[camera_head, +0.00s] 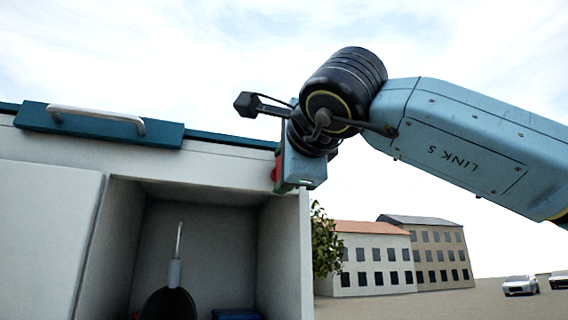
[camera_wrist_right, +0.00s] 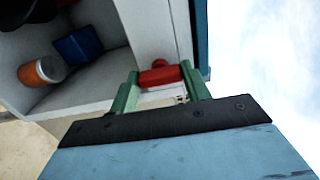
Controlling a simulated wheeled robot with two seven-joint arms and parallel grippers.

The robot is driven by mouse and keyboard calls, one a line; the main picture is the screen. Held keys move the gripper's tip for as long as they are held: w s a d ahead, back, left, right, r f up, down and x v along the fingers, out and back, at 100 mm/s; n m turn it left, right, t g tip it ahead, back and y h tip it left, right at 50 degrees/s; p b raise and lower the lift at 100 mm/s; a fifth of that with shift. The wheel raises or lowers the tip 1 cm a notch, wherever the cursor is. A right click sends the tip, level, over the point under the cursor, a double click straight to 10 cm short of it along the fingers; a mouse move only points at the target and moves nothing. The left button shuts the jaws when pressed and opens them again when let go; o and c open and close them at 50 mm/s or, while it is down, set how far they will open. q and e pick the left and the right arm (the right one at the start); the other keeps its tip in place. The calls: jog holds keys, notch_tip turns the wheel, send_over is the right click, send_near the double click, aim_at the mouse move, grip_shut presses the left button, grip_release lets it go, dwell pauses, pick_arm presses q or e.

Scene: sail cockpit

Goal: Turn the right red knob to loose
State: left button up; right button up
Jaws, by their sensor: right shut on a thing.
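The right red knob (camera_wrist_right: 160,76) sits on the front edge of the white cabinet, near its upper right corner. In the right wrist view it lies between the two green fingers of my right gripper (camera_wrist_right: 161,92), which is shut on it. In the head view only a sliver of the red knob (camera_head: 276,168) shows at the left side of my right gripper (camera_head: 290,182); the gripper and wrist hide the rest. My left gripper is not in either view.
The white cabinet (camera_head: 306,250) has an open compartment holding a dark pan-like thing (camera_head: 168,303) and a blue box (camera_wrist_right: 78,47). An orange and white cylinder (camera_wrist_right: 42,71) lies there too. A teal lid with a handle (camera_head: 95,115) is on top. Open sky is right of the cabinet.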

dwell(0.5)
jog(key=o, duration=1)
jog(key=b+v, duration=0.4)
jog(key=v, duration=0.9)
jog(key=shift+s, duration=0.25)
